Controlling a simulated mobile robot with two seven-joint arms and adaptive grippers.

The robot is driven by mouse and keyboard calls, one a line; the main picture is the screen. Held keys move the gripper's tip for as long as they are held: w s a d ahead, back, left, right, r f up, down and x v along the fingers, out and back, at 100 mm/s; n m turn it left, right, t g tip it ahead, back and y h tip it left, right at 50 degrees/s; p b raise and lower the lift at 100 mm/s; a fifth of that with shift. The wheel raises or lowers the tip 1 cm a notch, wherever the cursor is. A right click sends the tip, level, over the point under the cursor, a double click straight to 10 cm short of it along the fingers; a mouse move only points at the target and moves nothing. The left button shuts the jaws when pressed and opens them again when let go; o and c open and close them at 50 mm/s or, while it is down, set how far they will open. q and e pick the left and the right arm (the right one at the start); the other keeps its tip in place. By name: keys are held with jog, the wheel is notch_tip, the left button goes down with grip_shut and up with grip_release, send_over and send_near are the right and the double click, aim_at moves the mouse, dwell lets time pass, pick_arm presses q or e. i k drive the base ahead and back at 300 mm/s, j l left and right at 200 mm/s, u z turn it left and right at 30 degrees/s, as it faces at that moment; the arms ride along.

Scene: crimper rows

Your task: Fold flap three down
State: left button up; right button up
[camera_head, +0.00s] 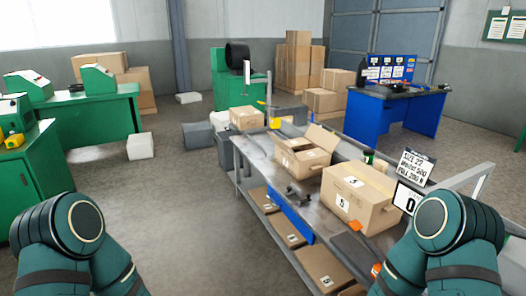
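An open cardboard box (303,166) stands on the grey workbench (262,160). At least one of its flaps (321,137) stands up at the back right. I cannot tell which flap is number three. A larger cardboard box (370,206) marked 5 stands nearer on the bench; its top looks closed. My arms show at the bottom left and bottom right, but neither gripper is in view.
A smaller box (246,118) stands at the bench's far end. A dark clamp-like tool (299,194) lies beside the open box. A sign (415,167) and an orange-topped item (376,271) are at the right. Boxes fill the lower shelf.

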aim_at(282, 145)
jog(key=i+z, duration=0.15)
jog(key=i, duration=0.2)
jog(key=i+j+z, duration=0.2)
jog(key=i, duration=0.15)
jog(key=i+j+z, duration=0.1)
jog(key=z, duration=0.25)
jog(key=i+j+z, duration=0.15)
jog(key=z, duration=0.25)
jog(key=i+j+z, duration=0.15)
jog(key=z, duration=0.2)
jog(key=i+j+z, duration=0.15)
jog(key=j, duration=0.15)
jog(key=j+z, duration=0.15)
jog(key=j, duration=0.15)
jog(key=i+j+z, duration=0.15)
jog(key=j, duration=0.2)
jog(key=i+j, duration=0.1)
jog(key=j, duration=0.45)
jog(key=i+j, duration=0.1)
jog(key=j, duration=0.4)
jog(key=i+j+z, duration=0.1)
jog(key=j, duration=0.45)
jog(key=i+j, duration=0.1)
jog(key=j, duration=0.4)
